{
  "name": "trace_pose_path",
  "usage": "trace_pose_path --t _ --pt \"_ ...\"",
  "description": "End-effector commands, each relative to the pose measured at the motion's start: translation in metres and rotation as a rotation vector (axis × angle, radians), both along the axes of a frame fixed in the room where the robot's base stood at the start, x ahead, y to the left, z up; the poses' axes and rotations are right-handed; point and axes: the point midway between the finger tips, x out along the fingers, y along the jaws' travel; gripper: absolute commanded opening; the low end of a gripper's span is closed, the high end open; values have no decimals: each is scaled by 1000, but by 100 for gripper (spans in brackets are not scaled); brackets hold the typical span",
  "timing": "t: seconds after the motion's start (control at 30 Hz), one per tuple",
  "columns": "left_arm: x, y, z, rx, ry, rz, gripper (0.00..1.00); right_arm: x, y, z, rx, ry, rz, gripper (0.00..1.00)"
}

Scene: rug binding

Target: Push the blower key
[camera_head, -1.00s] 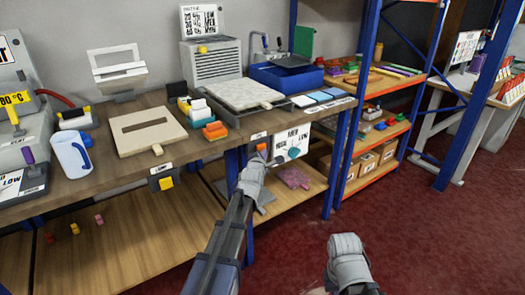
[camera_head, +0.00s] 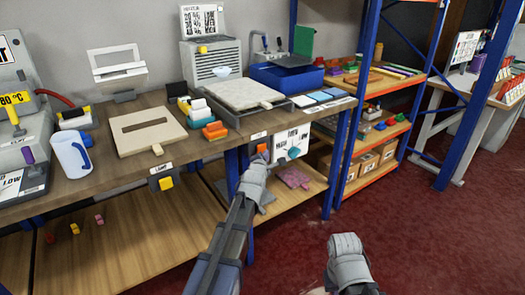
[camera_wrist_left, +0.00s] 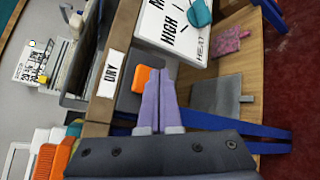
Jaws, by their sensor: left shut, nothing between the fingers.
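The orange key (camera_head: 262,148) sits on the bench's front edge below a small label. In the left wrist view this orange key (camera_wrist_left: 140,78) is on a dark box beside the label "DRY". My left gripper (camera_wrist_left: 160,72) is shut and empty, its purple fingers together just right of the orange key; whether they touch it I cannot tell. In the head view the left wrist hides most of the fingers. The grey louvred blower (camera_head: 212,63) stands at the back of the bench, with a pale bluish shape in front of its grille. My right gripper's fingers are out of view.
A white dial panel (camera_head: 292,145) with a teal knob hangs just right of the key. A yellow key (camera_head: 166,183) on a dark box is further left. A pale slab (camera_head: 236,93) lies on the bench. Red floor is open at right.

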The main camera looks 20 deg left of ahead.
Motion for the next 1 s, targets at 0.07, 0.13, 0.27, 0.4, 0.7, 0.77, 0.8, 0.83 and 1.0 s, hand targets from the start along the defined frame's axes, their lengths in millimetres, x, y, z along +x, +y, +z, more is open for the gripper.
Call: trace_pose_path --t 0.07,0.13,0.27,0.4,0.7,0.77,0.8,0.83,1.0 --pt "-1 -2 0 0 0 0 0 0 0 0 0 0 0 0" --pt "-2 -2 0 -1 0 0 0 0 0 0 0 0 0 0" --pt "-2 -2 0 -1 0 0 0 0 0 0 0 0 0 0" --pt "-2 -2 0 -1 0 0 0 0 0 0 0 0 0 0" --pt "-19 -23 0 0 0 -1 0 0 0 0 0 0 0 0" --pt "-22 -27 0 0 0 -1 0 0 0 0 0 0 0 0" --pt "-25 -30 0 1 0 -2 0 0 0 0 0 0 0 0" --pt "-26 -33 0 1 0 -2 0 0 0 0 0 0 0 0" --pt "-32 -40 0 1 1 -1 0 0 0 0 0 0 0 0"
